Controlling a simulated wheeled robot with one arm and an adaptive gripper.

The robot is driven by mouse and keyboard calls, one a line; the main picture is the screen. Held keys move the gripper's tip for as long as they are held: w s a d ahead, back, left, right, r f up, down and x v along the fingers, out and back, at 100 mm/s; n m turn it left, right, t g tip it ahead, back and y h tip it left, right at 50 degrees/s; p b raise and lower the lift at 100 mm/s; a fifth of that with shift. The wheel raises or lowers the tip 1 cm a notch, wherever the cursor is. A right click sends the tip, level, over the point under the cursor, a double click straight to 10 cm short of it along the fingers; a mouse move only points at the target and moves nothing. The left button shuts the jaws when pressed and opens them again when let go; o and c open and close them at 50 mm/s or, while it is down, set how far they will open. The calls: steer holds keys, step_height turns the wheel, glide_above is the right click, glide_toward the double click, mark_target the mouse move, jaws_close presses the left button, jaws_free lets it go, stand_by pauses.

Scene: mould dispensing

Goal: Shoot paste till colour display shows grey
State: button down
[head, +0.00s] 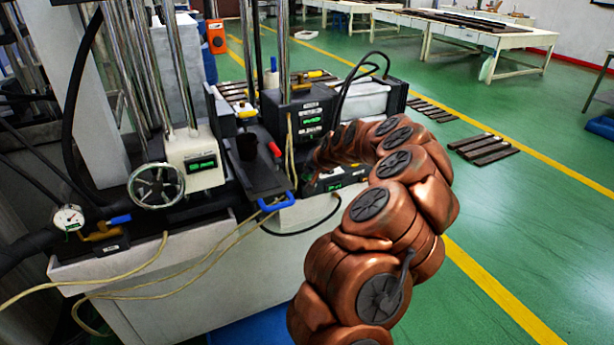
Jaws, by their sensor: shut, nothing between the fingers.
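My copper-coloured arm curves in from the lower right, and its end with my gripper (306,172) is at the front of the machine, just below the black control box (308,113). The gripper looks small and dark, and its fingers are hard to make out; it is shut and empty. The black box has a green-lit display. A second green display is on the white box (199,161) to the left, and another is on the low black unit (335,186) beside my gripper. I see no grey on them. A dark cup-like part (247,147) stands on the dark tray (262,181).
A handwheel (156,186), a pressure gauge (68,218) and a blue handle (277,203) are along the machine's front. Pale cables (165,272) hang in front. Green floor (535,220) is open at the right, with dark slats (483,149) lying on it.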

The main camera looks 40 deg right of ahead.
mark_target(308, 176)
steer(key=shift+f+b, duration=0.3)
steer(key=shift+f, duration=0.1)
steer(key=shift+r, duration=0.5)
steer(key=shift+r+b, duration=0.3)
steer(key=shift+r, duration=2.65)
